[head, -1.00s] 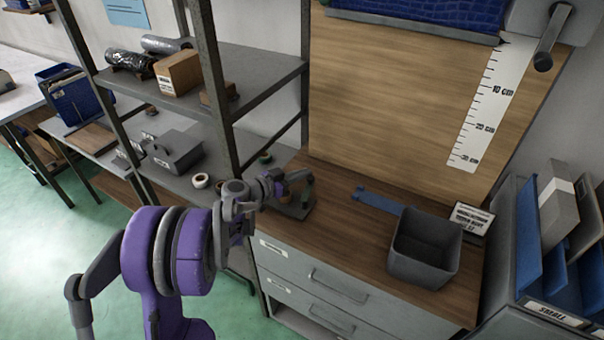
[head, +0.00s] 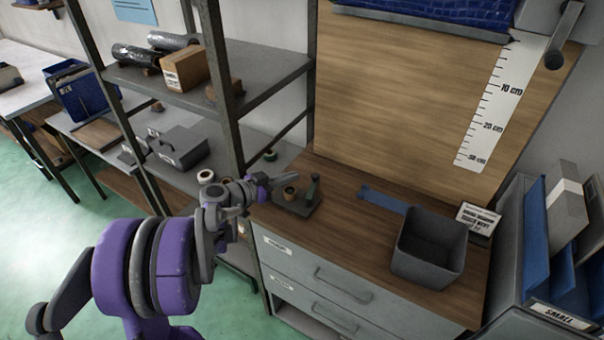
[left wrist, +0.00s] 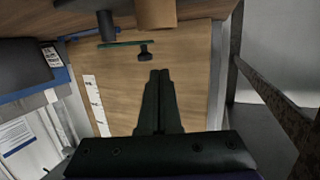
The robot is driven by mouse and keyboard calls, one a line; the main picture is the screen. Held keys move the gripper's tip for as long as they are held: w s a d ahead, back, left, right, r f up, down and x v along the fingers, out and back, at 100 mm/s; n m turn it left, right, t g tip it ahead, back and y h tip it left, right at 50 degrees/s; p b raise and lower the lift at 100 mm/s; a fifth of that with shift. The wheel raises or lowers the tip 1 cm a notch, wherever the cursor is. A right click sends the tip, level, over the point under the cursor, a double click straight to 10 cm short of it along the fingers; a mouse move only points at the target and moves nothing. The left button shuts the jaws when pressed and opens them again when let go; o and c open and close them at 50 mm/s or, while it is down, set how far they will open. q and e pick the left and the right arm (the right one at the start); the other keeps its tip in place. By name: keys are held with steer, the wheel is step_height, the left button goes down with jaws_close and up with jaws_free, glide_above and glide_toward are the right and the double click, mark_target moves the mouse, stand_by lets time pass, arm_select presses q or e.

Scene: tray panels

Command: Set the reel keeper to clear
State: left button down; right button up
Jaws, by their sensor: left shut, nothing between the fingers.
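A small dark stand (head: 298,206) sits on the left end of the wooden counter, carrying a brown roll (head: 291,192) and an upright green part (head: 313,189). I take this for the reel keeper, but its setting cannot be read. My left gripper (head: 298,174) is shut and empty, just left of and above the stand. Its fingers (left wrist: 160,78) are together in the wrist view, apart from the knob. My right gripper is not in view.
A grey open bin (head: 430,247), a blue flat piece (head: 382,200) and a small sign (head: 478,220) are on the counter to the right. A metal shelf post (head: 222,90) stands close behind my left arm.

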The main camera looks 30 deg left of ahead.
arm_select(q)
steer(key=v, duration=0.4)
steer(key=shift+s, duration=0.1)
steer(key=shift+d, duration=0.1)
stand_by(0.3)
